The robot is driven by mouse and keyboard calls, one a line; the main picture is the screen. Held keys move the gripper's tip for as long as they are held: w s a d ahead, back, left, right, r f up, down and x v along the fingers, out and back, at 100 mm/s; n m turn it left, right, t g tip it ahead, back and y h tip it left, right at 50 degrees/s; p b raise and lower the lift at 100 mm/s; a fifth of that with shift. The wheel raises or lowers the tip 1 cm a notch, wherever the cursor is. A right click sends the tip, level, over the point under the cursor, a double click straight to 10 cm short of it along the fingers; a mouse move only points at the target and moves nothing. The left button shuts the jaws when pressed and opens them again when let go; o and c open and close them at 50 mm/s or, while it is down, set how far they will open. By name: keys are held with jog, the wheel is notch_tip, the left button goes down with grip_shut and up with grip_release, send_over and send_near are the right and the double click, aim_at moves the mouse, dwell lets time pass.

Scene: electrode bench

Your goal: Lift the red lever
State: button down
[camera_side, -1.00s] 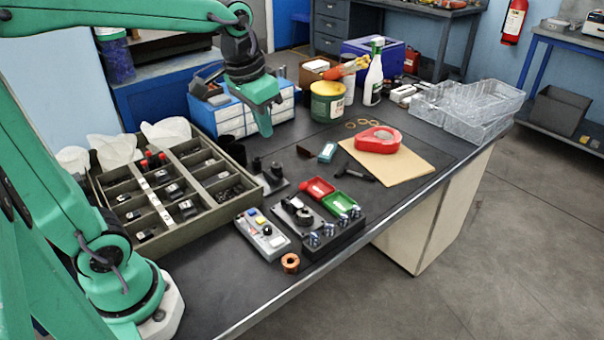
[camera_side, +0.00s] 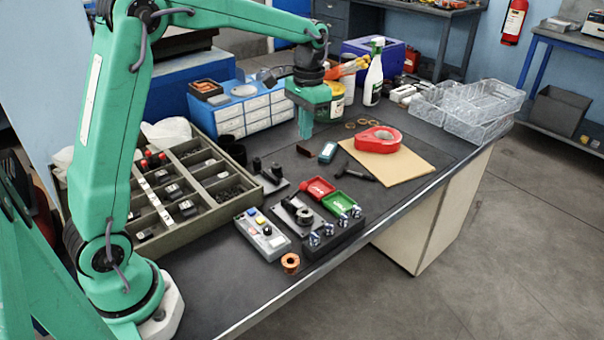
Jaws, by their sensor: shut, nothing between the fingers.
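My gripper (camera_side: 305,132) points down over the back middle of the bench, its fingers together and empty. It is behind and to the left of the teal-and-white block and well away from the front devices. I cannot clearly make out a red lever. A small red dish-like part (camera_side: 317,188) sits beside a matching green one (camera_side: 341,201) at the back of a black fixture (camera_side: 334,236) with silver knobs. A grey control box (camera_side: 263,233) with yellow and blue buttons lies left of the fixture; its small details are too fine to tell.
A compartment tray (camera_side: 205,227) stands at left and a blue-and-white drawer box (camera_side: 240,108) behind it. A red tape roll (camera_side: 378,139) lies on a brown sheet (camera_side: 413,165). A spray bottle (camera_side: 373,80) and clear baskets (camera_side: 480,105) stand farther back. A copper coil (camera_side: 290,263) is near the front edge.

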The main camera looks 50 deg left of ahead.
aim_at(296, 193)
jog(key=w+a+f+g, duration=0.2)
jog(key=w+f, duration=0.3)
jog(key=f, duration=0.3)
jog(key=shift+w, duration=0.15)
jog(key=shift+f, duration=0.1)
jog(key=shift+d+x, duration=0.15)
jog(key=shift+x, duration=1.5)
jog(key=shift+d+x, duration=0.15)
jog(key=shift+x, duration=1.5)
jog(key=shift+d+x, duration=0.15)
jog(key=shift+x, duration=1.45)
